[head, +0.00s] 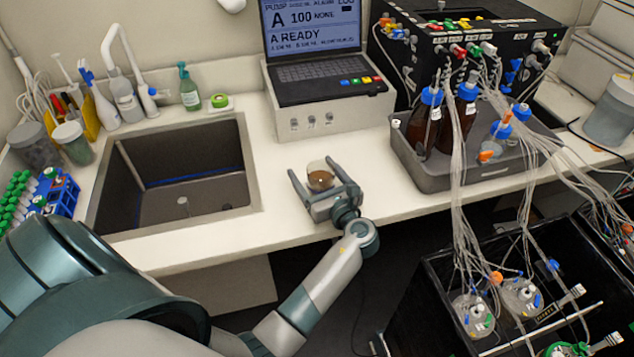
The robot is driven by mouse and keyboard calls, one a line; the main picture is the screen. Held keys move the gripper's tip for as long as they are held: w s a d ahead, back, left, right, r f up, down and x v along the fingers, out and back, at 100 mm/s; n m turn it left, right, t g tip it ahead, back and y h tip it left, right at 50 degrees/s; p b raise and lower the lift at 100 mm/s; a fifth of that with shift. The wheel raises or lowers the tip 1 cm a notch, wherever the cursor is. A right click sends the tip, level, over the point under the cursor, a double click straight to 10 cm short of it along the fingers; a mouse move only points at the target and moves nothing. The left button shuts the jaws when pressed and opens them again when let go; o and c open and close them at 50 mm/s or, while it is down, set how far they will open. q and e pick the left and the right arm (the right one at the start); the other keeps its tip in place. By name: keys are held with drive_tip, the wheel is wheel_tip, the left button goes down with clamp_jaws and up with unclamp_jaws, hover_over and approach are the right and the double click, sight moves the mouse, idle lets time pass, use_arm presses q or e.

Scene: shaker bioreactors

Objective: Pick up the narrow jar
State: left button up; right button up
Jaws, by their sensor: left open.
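A small clear jar (319,180) with brown contents and a pale top shows on the white counter (285,222), between the sink and the black tray. My left gripper (312,170) is open, its two fingers pointing toward the back of the counter. The jar shows between these fingers, with a visible gap on the left side. The gripper's palm hides the jar's lower front part, so I cannot tell whether anything touches it. My right gripper is not in view.
A sink (181,186) opens left of the jar. A laptop (318,55) on a white box stands behind it. A grey tray (419,172) with brown bottles (424,124) and hanging tubes is at right. Lidded jars (72,142) and a tube rack (55,193) stand far left.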

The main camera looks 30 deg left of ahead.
use_arm(q)
drive_tip(key=shift+d, duration=0.15)
drive_tip(key=c, duration=1.2)
drive_tip(key=shift+c, duration=0.3)
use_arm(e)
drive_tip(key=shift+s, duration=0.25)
use_arm(q)
drive_tip(key=shift+r, duration=0.15)
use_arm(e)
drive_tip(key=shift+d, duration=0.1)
